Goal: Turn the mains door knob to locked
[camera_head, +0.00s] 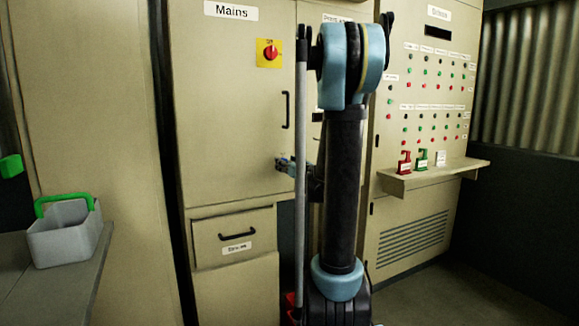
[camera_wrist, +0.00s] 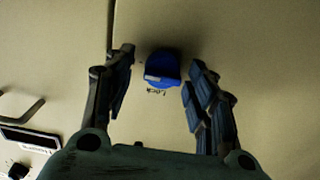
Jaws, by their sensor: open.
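The mains door knob (camera_wrist: 162,66) is round and blue, with a pale bar at its lower edge in the wrist view. Dark "Lock" lettering shows upside down just below it. My gripper (camera_wrist: 161,58) is open, one finger on each side of the knob, with a visible gap on both sides. In the head view the tall beige door labelled "Mains" (camera_head: 222,110) is closed. My arm stands in front of its right edge and hides much of the gripper there, so the knob's setting cannot be told from that view.
A red rotary switch on a yellow plate (camera_head: 262,60) and a dark door handle (camera_head: 286,110) are on the cabinet. A drawer (camera_head: 215,228) sits below. A panel with a shelf (camera_head: 440,172) holding red and green tags is at right. A grey bin (camera_head: 62,245) stands at left.

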